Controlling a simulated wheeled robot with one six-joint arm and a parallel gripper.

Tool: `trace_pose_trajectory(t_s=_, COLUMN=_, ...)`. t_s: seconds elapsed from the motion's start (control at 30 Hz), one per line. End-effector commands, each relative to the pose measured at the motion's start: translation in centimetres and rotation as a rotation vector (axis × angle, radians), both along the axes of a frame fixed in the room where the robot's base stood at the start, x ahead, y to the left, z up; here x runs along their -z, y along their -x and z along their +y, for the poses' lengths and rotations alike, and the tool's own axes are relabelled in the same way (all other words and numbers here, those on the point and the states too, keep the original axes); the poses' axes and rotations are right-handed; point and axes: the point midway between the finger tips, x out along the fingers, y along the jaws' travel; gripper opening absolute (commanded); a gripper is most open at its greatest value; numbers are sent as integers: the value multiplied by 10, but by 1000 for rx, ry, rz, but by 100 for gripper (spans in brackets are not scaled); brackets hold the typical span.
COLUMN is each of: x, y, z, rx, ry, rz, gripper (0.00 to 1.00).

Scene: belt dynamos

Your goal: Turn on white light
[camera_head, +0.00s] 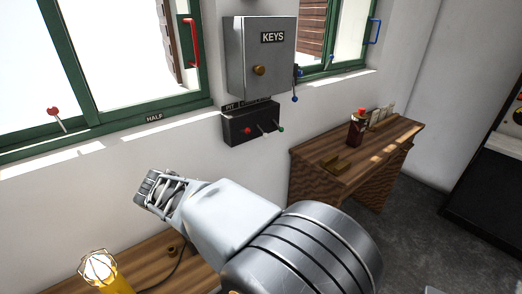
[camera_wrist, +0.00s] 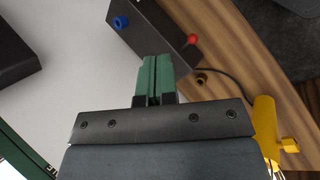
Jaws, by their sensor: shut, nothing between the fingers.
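In the wrist view my green fingers (camera_wrist: 154,78) are shut and empty. They overlap a dark box (camera_wrist: 155,35) bearing a blue knob (camera_wrist: 121,22) and a red knob (camera_wrist: 192,39); contact cannot be told. No white light is clearly identifiable.
A yellow caged lamp (camera_head: 100,270) stands on a wooden surface at lower left, near a dark cable. The KEYS cabinet (camera_head: 261,55) projects from the wall. A wooden desk (camera_head: 345,165) stands right. Green-framed windows (camera_head: 130,108) line the wall.

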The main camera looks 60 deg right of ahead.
Motion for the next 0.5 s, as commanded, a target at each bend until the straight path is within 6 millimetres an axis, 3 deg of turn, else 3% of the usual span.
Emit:
trace_pose_trajectory(t_s=0.03, x=12, y=-3, z=-32, rx=-50, ry=109, rz=147, gripper=0)
trace_pose_trajectory(t_s=0.2, x=7, y=-16, z=-125, rx=-222, ry=430, rz=652, gripper=0)
trace_pose_trajectory(t_s=0.3, x=4, y=-29, z=-166, rx=-295, ry=567, rz=923, gripper=0)
trace_pose_trajectory(t_s=0.5, x=5, y=-54, z=-216, rx=-382, ry=745, rz=1323, gripper=0)
